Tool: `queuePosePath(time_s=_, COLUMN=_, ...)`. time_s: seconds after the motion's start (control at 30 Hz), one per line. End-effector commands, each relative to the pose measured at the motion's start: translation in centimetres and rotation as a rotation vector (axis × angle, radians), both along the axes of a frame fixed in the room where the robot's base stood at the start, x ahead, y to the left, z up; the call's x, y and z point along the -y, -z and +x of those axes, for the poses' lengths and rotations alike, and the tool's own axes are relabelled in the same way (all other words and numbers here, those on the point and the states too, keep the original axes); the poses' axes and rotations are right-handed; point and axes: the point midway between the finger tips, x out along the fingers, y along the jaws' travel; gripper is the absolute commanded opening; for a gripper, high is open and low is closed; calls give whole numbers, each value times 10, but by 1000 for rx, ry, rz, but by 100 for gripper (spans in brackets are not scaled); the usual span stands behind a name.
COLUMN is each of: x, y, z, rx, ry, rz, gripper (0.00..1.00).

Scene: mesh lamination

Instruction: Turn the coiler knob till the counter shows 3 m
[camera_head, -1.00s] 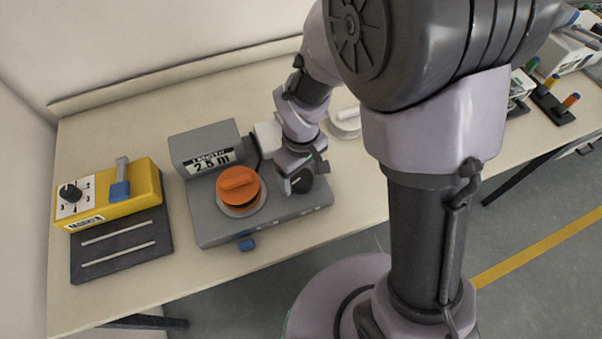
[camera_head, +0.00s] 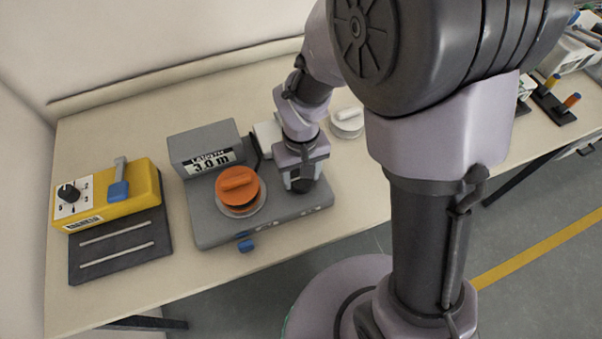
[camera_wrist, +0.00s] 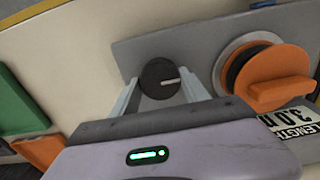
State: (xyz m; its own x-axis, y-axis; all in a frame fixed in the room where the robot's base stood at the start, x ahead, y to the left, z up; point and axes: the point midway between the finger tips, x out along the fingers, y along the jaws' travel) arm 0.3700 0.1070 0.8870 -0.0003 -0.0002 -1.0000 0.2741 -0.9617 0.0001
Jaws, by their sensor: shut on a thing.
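The grey coiler (camera_head: 215,237) stands on the bench, with its counter (camera_head: 211,163) on the raised block at the back left. The counter reads 3.0 m, and it also shows in part in the wrist view (camera_wrist: 290,120). The coiler knob (camera_wrist: 159,78) is black and round with a white pointer line, and my gripper (camera_wrist: 158,92) is shut on it, one finger on each side. In the head view my gripper (camera_head: 301,184) comes down over the knob and mostly hides it. An orange spool handle (camera_head: 237,182) sits left of the knob.
A yellow device (camera_head: 106,194) with a dial and a blue-ended lever stands left of the coiler, a dark plate (camera_head: 120,245) with two pale strips before it. A white round item (camera_head: 346,121) stands behind right. A blue knob (camera_head: 246,246) juts from the coiler's front.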

Motion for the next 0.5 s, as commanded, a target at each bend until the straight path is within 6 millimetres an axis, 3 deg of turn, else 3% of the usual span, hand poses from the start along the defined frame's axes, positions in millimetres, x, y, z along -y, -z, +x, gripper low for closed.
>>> queuePosePath(time_s=0.03, x=0, y=0, z=0, rx=0, ry=0, rz=0, gripper=59)
queuePosePath(time_s=0.1, x=0, y=0, z=0, rx=0, ry=-1, rz=0, gripper=73)
queuePosePath(time_s=0.13, x=0, y=0, z=0, rx=0, ry=-1, rz=0, gripper=75)
queuePosePath(time_s=0.4, x=0, y=-1, z=0, rx=0, ry=-2, rz=0, gripper=75)
queuePosePath(time_s=0.5, x=0, y=-12, z=1, rx=3, ry=-3, rz=1, gripper=75)
